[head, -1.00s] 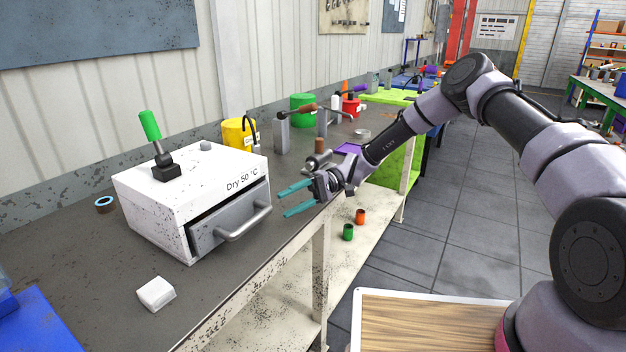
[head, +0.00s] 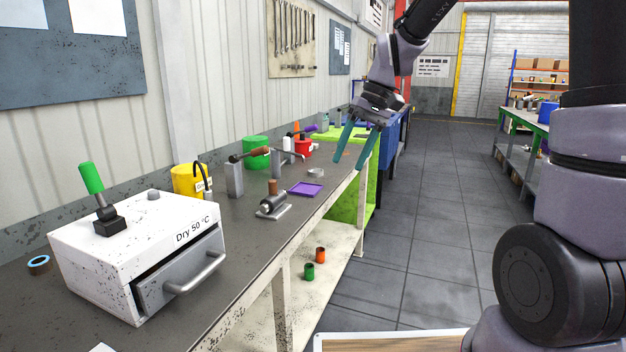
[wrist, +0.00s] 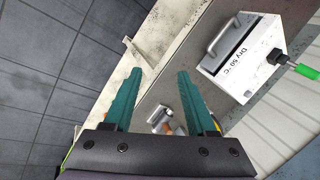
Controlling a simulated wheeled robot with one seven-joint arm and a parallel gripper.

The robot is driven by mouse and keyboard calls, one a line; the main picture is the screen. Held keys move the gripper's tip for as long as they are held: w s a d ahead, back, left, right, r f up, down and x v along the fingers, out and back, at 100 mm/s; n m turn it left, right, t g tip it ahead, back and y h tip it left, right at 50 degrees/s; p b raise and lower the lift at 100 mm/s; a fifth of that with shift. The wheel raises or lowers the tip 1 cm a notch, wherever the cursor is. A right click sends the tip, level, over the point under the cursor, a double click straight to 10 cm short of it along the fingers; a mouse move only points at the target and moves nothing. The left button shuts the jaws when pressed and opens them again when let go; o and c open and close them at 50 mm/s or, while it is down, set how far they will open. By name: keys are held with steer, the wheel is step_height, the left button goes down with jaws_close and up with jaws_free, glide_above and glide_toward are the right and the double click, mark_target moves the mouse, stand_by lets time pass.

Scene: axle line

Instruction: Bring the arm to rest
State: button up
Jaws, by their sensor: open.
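My gripper (head: 355,146) hangs in the air above the right edge of the workbench (head: 235,285), toward its far part. Its two teal fingers are apart and point downward, with nothing between them. In the wrist view my gripper (wrist: 157,85) also shows open and empty, with the bench below it. My arm is raised and bent, and its upper part leaves the top of the head view.
A white drying box (head: 125,262) labelled "Dry 50 °C" stands on the bench, its drawer (head: 180,275) slightly out. Beyond it are a yellow pot (head: 185,182), a metal fixture (head: 272,206) and a purple tray (head: 305,189). The floor (head: 430,230) at right is clear.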

steer(key=s+d+r+m+t+h, duration=0.1)
steer(key=s+d+r+m+t, duration=0.2)
steer(key=d, duration=0.5)
steer(key=s+d+r+m+t+h, duration=0.1)
steer(key=s+d+r+m+t, duration=0.2)
steer(key=s, duration=0.7)
steer(key=d+r+t, duration=0.2)
steer(key=d+r, duration=0.2)
steer(key=d, duration=0.1)
steer(key=shift+s+d+r, duration=0.15)
steer(key=shift+s+r, duration=0.1)
steer(key=shift+r, duration=0.1)
